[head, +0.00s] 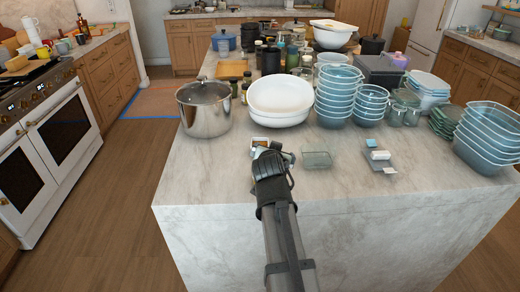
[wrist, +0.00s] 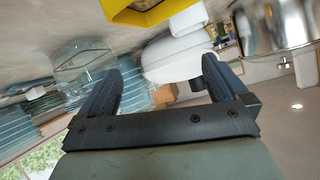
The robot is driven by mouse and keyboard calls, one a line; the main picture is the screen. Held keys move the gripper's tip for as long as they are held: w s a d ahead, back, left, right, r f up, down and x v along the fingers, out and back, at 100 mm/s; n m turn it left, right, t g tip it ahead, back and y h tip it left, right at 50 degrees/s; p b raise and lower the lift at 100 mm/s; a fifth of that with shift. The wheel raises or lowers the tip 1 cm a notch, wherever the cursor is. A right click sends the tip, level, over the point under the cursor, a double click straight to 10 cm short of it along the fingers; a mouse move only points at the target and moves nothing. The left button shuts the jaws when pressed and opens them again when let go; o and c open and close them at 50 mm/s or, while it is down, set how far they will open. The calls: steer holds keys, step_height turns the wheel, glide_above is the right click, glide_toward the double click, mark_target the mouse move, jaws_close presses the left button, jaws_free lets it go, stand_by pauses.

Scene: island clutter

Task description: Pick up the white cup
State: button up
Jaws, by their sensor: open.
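My gripper (head: 268,154) is over the near part of the marble island, in front of the white bowls. In the wrist view its two dark fingers (wrist: 160,68) stand wide apart with nothing between them. A small white item (wrist: 188,20) shows beside a yellow open-topped object at the top of the wrist view. I cannot tell whether it is a cup. In the head view my gripper partly hides small items there (head: 260,143). A tall white cup-like vessel (head: 31,30) stands on the far left counter by the stove. No other white cup is clear.
Large white bowls (head: 280,98) and a steel pot (head: 204,108) stand behind my gripper. Stacked blue bowls (head: 338,92) are to their right. A glass dish (head: 317,160) and small blocks (head: 380,156) lie right of my gripper. The island's front left is clear.

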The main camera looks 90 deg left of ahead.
steer(key=s, duration=0.4)
steer(key=shift+d+g, duration=0.2)
steer(key=shift+g, duration=0.1)
steer(key=shift+s, duration=0.25)
steer(key=shift+a+f, duration=0.15)
steer(key=shift+a, duration=0.1)
steer(key=x, duration=1.3)
steer(key=shift+s+a, duration=0.15)
steer(key=shift+a, duration=0.15)
steer(key=c, duration=1.1)
